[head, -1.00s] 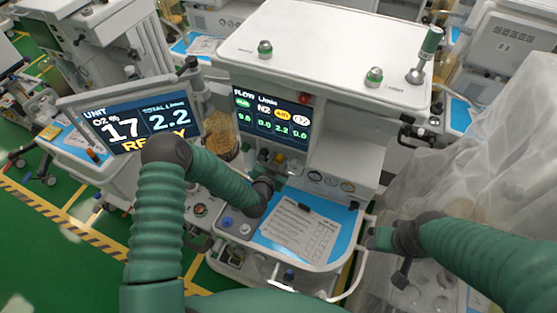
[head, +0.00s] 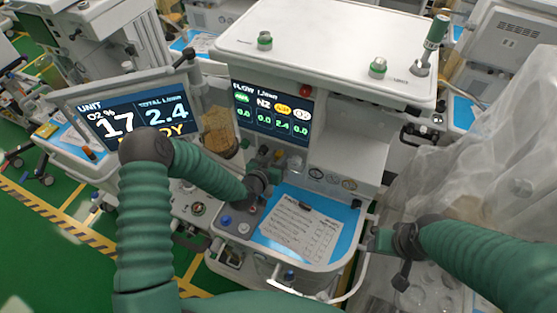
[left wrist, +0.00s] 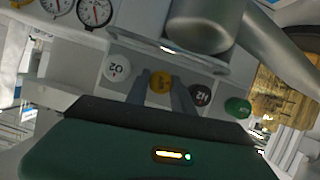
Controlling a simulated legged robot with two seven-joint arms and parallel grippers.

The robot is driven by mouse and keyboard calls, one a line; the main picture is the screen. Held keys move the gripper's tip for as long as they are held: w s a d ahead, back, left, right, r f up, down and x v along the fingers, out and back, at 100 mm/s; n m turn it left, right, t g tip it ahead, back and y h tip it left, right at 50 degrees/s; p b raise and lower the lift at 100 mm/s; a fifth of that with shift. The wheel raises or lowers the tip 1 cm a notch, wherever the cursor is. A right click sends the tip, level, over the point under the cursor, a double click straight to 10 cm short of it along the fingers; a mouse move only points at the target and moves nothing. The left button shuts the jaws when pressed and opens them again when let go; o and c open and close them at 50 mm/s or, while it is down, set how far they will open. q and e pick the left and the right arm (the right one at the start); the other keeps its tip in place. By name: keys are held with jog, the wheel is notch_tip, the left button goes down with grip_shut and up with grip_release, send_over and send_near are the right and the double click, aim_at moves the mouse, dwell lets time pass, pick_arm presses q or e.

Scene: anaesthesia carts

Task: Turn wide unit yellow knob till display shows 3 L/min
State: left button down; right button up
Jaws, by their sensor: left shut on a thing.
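The wide white unit (head: 330,45) stands in the middle of the head view. Its FLOW display (head: 272,112) reads 2.4 in the yellow column, with 0.0 in the others. The side UNIT screen (head: 105,125) shows TOTAL 2.4 and O2 17. In the left wrist view the yellow knob (left wrist: 160,83) sits between the white O2 knob (left wrist: 117,68) and the dark N2 knob (left wrist: 200,95). My left gripper (left wrist: 160,98) is shut on the yellow knob, one finger on each side. My right gripper (head: 382,240) is beside the unit's right front corner; its jaws cannot be made out.
A green knob (left wrist: 237,107) is at the row's end. A plastic-draped cart (head: 440,180) stands close at the right. An amber canister (head: 220,140) hangs near my left arm.

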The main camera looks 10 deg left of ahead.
pick_arm(q)
jog(key=shift+a+f+n+h+b, duration=0.1)
jog(key=shift+a+n+h+b, duration=0.05)
jog(key=shift+n+h+b, duration=0.85)
jog(key=c, duration=1.4)
grip_release()
jog(key=shift+o, duration=0.2)
jog(key=v, duration=1.6)
jog(key=shift+s+r+b, duration=0.3)
jog(key=shift+r+b, duration=0.05)
jog(key=shift+b, duration=0.1)
